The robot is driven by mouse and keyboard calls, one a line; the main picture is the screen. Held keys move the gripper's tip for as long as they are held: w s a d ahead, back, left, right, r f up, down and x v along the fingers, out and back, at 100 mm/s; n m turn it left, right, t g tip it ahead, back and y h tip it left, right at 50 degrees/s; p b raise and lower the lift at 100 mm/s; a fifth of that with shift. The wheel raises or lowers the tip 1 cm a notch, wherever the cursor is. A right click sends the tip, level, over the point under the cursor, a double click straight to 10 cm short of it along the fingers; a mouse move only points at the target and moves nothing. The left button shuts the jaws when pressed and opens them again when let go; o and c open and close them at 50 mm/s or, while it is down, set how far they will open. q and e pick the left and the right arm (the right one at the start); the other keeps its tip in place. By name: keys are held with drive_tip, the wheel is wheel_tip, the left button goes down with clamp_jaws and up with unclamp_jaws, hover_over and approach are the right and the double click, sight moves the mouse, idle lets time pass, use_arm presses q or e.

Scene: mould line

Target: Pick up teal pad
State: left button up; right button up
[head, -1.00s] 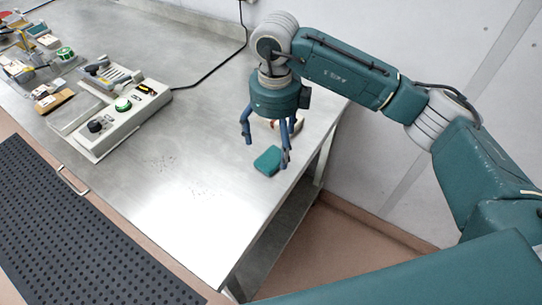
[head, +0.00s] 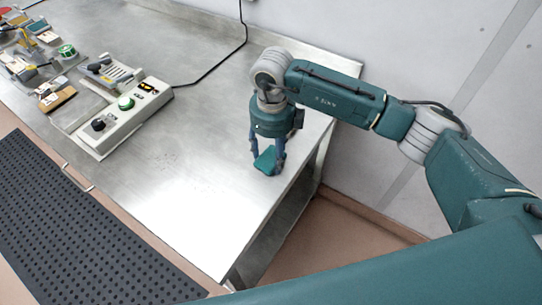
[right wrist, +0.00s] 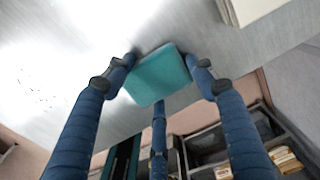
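The teal pad (head: 265,161) is at the right end of the steel table, close to its edge. My right gripper (head: 267,158) points down over it with its fingers around it. In the right wrist view, the pad (right wrist: 158,76) sits between the three blue fingers (right wrist: 160,78). The fingertips are drawn in against its edges and seem to touch it. I cannot tell whether the pad is clear of the tabletop. The fingers hide parts of its edges. My left gripper is not in view.
A grey control box (head: 122,118) with a green button stands left of the gripper, its black cable running back. Several small parts lie farther left. A pale block (right wrist: 250,8) lies near the pad. The table's right edge (head: 292,170) is close. The middle of the table is clear.

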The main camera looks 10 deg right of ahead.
sight(272, 156)
drive_tip(key=shift+c, duration=0.7)
drive_tip(key=shift+r, duration=0.5)
wheel_tip(272, 156, up, 19)
drive_tip(key=b, duration=0.4)
